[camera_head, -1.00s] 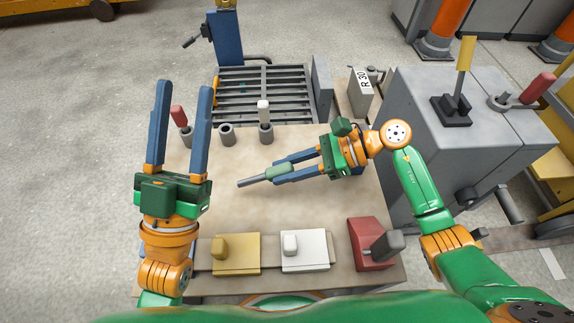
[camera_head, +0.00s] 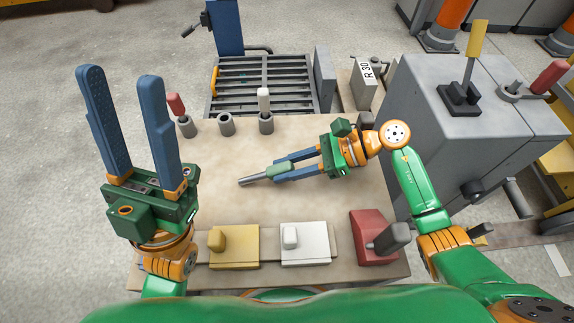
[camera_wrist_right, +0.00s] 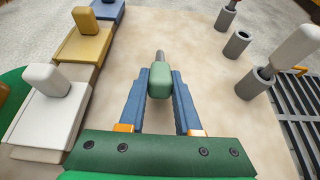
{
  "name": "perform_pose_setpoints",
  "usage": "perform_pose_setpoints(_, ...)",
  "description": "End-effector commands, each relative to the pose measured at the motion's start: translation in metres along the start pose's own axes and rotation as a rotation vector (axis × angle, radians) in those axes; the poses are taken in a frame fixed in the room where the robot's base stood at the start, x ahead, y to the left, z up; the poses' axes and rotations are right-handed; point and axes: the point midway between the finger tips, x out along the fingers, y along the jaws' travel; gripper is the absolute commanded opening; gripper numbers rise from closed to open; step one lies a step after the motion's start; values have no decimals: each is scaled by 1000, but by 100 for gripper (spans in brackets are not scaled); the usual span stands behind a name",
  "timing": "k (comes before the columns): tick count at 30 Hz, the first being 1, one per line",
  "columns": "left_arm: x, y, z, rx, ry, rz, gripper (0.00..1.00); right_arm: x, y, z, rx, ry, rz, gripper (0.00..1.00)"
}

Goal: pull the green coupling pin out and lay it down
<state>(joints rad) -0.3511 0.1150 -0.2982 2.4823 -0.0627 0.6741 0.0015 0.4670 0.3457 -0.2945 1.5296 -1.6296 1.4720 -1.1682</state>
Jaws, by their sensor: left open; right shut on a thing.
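The green coupling pin has a green grip (camera_head: 279,171) and a grey metal shank that points left in the head view. My right gripper (camera_head: 296,167) is shut on the green grip and holds the pin lying flat over the bare middle of the table (camera_head: 225,205). The right wrist view shows the green grip (camera_wrist_right: 161,80) between the blue fingers, with the shank beyond it. Whether the pin touches the table I cannot tell. My left gripper (camera_head: 125,125) is open and empty at the table's left, fingers pointing up and away.
Three grey sockets stand at the back: one with a red pin (camera_head: 176,104), one empty (camera_head: 226,124), one with a white pin (camera_head: 264,100). Yellow (camera_head: 240,248), white (camera_head: 308,245) and red (camera_head: 368,238) blocks line the front edge. A grey cabinet (camera_head: 430,130) stands right.

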Motion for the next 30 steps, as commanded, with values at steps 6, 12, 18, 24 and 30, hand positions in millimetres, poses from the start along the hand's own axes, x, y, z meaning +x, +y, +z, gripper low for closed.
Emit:
perform_pose_setpoints(6,0,0,0,0,-1,0,50,0,0,0,0,-1,0,59)
perform_pose_setpoints(12,0,0,0,0,-1,0,50,0,0,0,0,0,0,67)
perform_pose_setpoints(18,0,0,0,0,-1,-1,50,0,0,0,0,0,0,67)
perform_pose_setpoints(24,14,-1,-4,1,-2,0,50,-10,-2,17,0,0,-2,67)
perform_pose_setpoints(30,51,-3,-18,0,-2,0,50,-41,-7,66,1,2,-8,67)
